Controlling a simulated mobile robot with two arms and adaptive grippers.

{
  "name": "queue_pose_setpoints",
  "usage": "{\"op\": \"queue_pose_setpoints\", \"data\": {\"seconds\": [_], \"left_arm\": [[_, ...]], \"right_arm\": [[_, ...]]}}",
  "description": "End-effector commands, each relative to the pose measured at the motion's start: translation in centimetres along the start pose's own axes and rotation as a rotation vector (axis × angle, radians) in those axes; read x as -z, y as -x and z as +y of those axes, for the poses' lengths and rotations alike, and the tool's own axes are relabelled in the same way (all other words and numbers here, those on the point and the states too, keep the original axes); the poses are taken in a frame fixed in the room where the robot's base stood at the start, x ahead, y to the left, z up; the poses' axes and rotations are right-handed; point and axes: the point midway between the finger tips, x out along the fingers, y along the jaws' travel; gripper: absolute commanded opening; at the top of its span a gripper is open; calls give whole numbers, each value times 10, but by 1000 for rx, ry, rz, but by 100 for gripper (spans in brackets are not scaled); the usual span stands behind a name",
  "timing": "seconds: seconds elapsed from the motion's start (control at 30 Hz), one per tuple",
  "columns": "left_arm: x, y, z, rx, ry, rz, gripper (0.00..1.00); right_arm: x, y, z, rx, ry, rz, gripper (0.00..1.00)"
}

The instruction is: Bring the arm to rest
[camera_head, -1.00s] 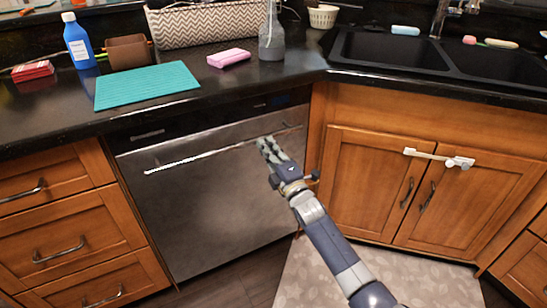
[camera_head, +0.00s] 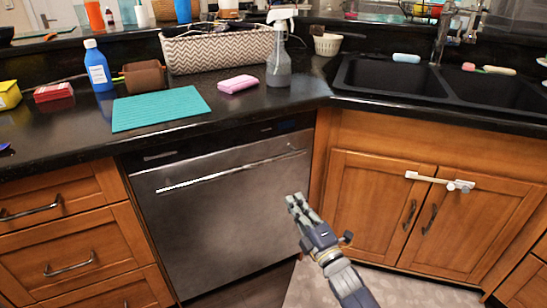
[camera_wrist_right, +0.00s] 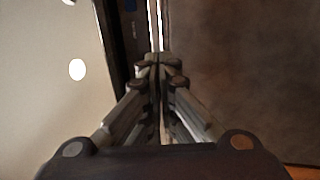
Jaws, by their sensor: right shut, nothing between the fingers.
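My right gripper (camera_head: 297,202) is in the head view, in front of the right lower part of the dishwasher (camera_head: 225,220). It points up and away from me, and its arm comes in from the bottom. Its fingers are shut with nothing between them, and the closed fingers also show in the right wrist view (camera_wrist_right: 158,62). The gripper appears clear of the dishwasher handle (camera_head: 235,168). My left gripper is not in view.
The black counter carries a teal mat (camera_head: 160,108), a pink sponge (camera_head: 238,83), a spray bottle (camera_head: 279,55) and a blue bottle (camera_head: 98,68). The double sink (camera_head: 400,78) is at the right. A patterned mat (camera_head: 390,290) lies on the floor.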

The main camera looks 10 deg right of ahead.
Motion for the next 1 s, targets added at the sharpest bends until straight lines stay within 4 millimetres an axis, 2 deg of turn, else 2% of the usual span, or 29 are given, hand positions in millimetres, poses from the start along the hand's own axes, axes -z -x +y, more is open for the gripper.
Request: {"op": "queue_pose_setpoints", "data": {"seconds": [0.07,0.13,0.27,0.37,0.4,0.47,0.5,0.6,0.8,1.0], "left_arm": [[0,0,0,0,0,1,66],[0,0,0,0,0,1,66],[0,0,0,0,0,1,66],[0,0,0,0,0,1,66],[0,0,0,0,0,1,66],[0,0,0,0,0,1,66],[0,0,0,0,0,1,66],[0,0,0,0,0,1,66],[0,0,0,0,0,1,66],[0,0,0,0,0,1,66]], "right_arm": [[0,3,-4,16,-17,-7,0],[-1,11,-17,63,-65,-29,0],[-4,45,-62,236,-262,-128,0],[-2,91,-106,415,-473,-261,0],[-1,113,-123,484,-558,-323,0],[3,148,-145,586,-679,-425,0],[7,173,-158,650,-756,-498,0],[18,232,-182,786,-921,-678,0],[40,326,-199,960,-1123,-984,0],[62,399,-197,1071,-1237,-1246,0]]}}
